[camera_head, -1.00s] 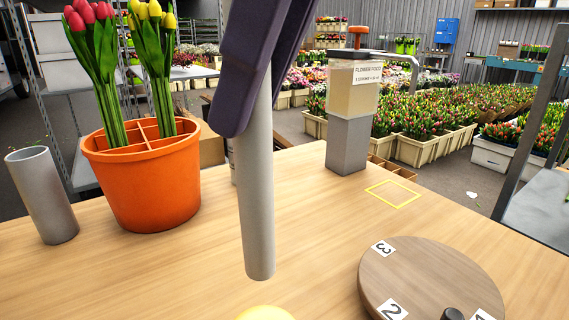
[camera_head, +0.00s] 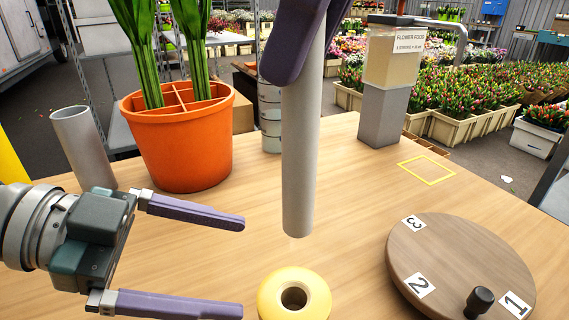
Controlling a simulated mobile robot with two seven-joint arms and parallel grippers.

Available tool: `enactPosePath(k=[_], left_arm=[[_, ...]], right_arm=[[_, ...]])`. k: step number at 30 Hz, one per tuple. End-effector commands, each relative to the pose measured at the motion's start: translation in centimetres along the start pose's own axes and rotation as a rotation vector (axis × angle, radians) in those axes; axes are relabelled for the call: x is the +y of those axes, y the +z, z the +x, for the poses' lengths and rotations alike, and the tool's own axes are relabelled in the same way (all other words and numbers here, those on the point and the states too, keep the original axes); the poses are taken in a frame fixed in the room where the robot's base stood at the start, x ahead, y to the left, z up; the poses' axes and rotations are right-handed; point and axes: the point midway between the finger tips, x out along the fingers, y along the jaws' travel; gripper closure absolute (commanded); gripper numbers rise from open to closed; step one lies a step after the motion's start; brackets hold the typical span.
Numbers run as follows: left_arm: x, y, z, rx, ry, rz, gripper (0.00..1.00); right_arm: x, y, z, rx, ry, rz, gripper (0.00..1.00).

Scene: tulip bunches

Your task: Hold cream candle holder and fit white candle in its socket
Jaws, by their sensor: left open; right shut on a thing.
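The candle holder (camera_head: 271,293) is a pale yellow, ring-shaped piece with a round socket in its top. It sits on the table at the bottom middle, partly cut off by the frame edge. The white candle (camera_head: 299,160) looks like a light grey, nearly upright rod. My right gripper (camera_head: 296,45) is shut on its upper part. The candle's lower end appears above the holder and apart from it; its exact height is unclear. My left gripper (camera_head: 243,266) is open and empty, its purple fingers pointing right towards the holder, just left of it.
An orange pot (camera_head: 182,150) with tulip stems and a grey cylinder (camera_head: 85,148) stand at the back left. A round wooden board (camera_head: 450,255) with number labels and a dark knob lies at right. A flower food dispenser (camera_head: 383,115) stands behind a yellow square outline (camera_head: 427,171).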

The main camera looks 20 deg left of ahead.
Motion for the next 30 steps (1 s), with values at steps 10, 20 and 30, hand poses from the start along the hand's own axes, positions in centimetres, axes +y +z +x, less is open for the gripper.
enactPosePath(k=[10,20,30], left_arm=[[3.1,0.4,1.4,0.027,0.069,-0.164,0.0],[3.5,0.2,7.9,0.026,0.068,-0.16,0.0],[3.7,0.2,11.2,0.023,0.067,-0.159,0.0]], right_arm=[[0.0,0.0,0.0,0.0,0.0,0.0,1.0],[0.0,0.0,0.0,0.0,0.0,0.0,1.0],[0.0,0.0,0.0,0.0,0.0,0.0,1.0]])
